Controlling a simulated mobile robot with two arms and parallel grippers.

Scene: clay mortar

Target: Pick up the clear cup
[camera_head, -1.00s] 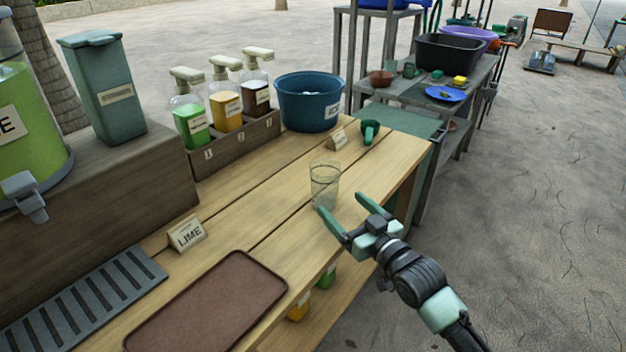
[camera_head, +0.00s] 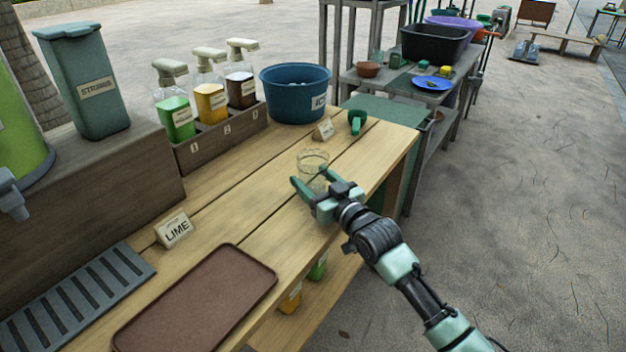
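The clear cup (camera_head: 313,159) stands upright on the wooden table (camera_head: 255,225), near its front right part. My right gripper (camera_head: 309,181) reaches in from the lower right. Its two green fingers are spread, one to the left of the cup and the other toward its right side. The cup's lower part is partly hidden by the gripper, so I cannot tell whether the fingers touch it. My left gripper is not in view.
A brown tray (camera_head: 195,305) and a LIME sign (camera_head: 174,229) lie nearer on the table. Behind the cup are a small sign (camera_head: 323,129), a green scoop (camera_head: 357,121) and a blue ICE tub (camera_head: 295,95). Pump bottles (camera_head: 211,100) stand in a wooden rack at the left.

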